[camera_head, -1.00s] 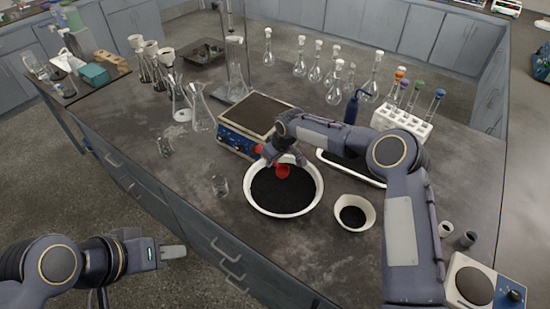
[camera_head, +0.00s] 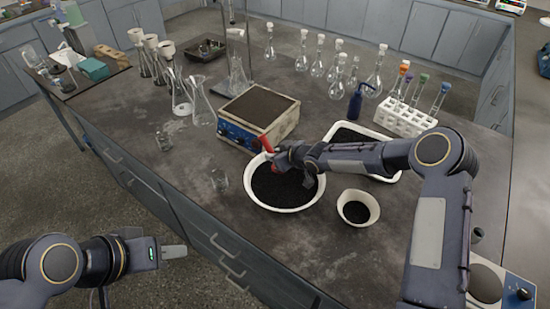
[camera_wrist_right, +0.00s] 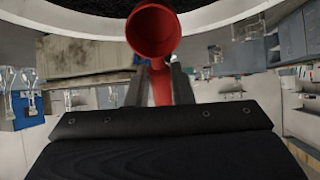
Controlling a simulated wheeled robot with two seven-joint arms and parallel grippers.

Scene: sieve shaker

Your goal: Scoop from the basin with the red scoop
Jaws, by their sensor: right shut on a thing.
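The white basin (camera_head: 318,192) holds black grains and stands near the middle of the bench. The red scoop (camera_head: 265,144) is over the basin's back left part, partly hidden by my right gripper (camera_head: 283,158). In the right wrist view my right gripper (camera_wrist_right: 158,82) is shut on the handle of the red scoop (camera_wrist_right: 153,32), and the scoop's round cup faces the camera. The basin's white rim and dark grains show above it in that view. My left gripper (camera_head: 174,252) is off the bench at lower left, away from the basin; its finger gap is not clear.
A small white bowl (camera_head: 372,203) with black grains stands right of the basin. A small glass beaker (camera_head: 220,180) stands just left.

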